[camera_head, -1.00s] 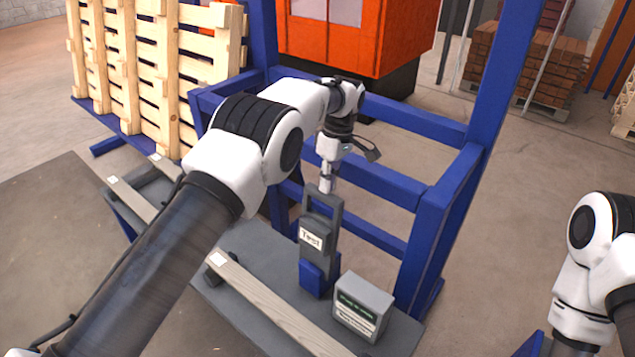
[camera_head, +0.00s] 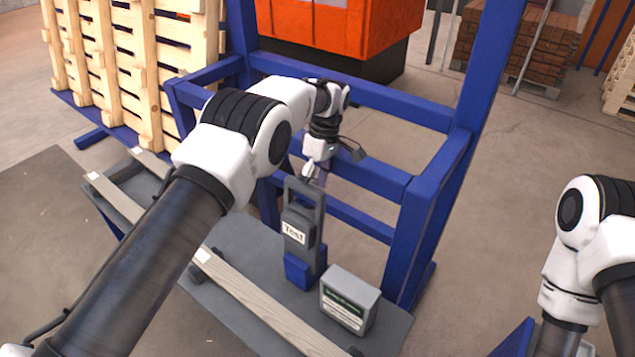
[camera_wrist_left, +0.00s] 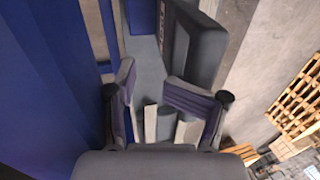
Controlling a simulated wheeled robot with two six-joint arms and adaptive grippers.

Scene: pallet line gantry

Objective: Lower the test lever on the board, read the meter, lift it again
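The test lever (camera_head: 303,188) is a dark grey upright frame with an open loop at its top. It stands on the board above a blue base (camera_head: 303,268) and carries a "Test" label (camera_head: 293,233). My left gripper (camera_head: 308,180) is at the top of the loop, on its far side; contact cannot be told. In the left wrist view its two fingers (camera_wrist_left: 148,84) are spread apart, with the dark labelled body (camera_wrist_left: 190,45) just beyond them. The meter (camera_head: 349,300) is a grey box with a dark green display, too small to read. My right gripper is out of frame.
A blue gantry frame (camera_head: 430,195) stands close behind and right of the lever. A wooden plank (camera_head: 255,300) lies along the grey board (camera_head: 245,240). Pallets (camera_head: 135,65) stand upright at the left. An orange machine (camera_head: 335,35) is behind.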

